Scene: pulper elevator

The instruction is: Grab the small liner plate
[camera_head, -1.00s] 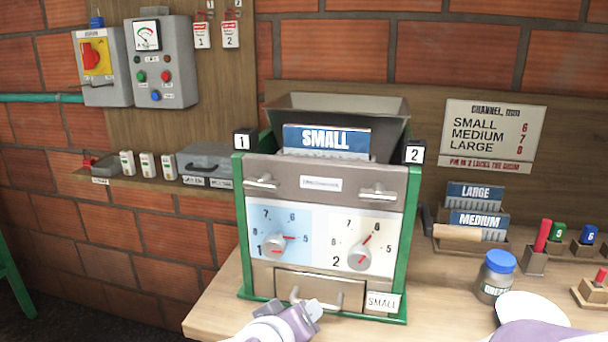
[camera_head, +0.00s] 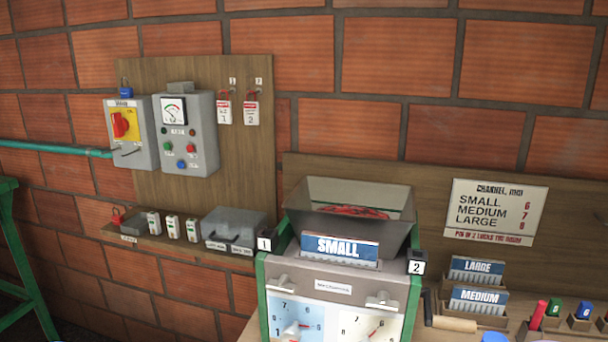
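The small liner plate (camera_head: 340,246) is a blue plate marked SMALL with a grey slotted lower part. It stands upright in the top of the pulper, in front of the hopper and between the black tags 1 and 2. The pulper's front panel (camera_head: 333,288) has two metal handles and shows just below the plate. The dials (camera_head: 370,328) are cut off by the bottom edge of the picture. Neither of my grippers is in view, and nothing visible touches the plate.
The grey hopper (camera_head: 360,197) behind the plate holds something red. The LARGE plate (camera_head: 477,267) and MEDIUM plate (camera_head: 480,298) stand in a rack at right. A control box (camera_head: 186,145) and shelf (camera_head: 190,244) are on the wall at left.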

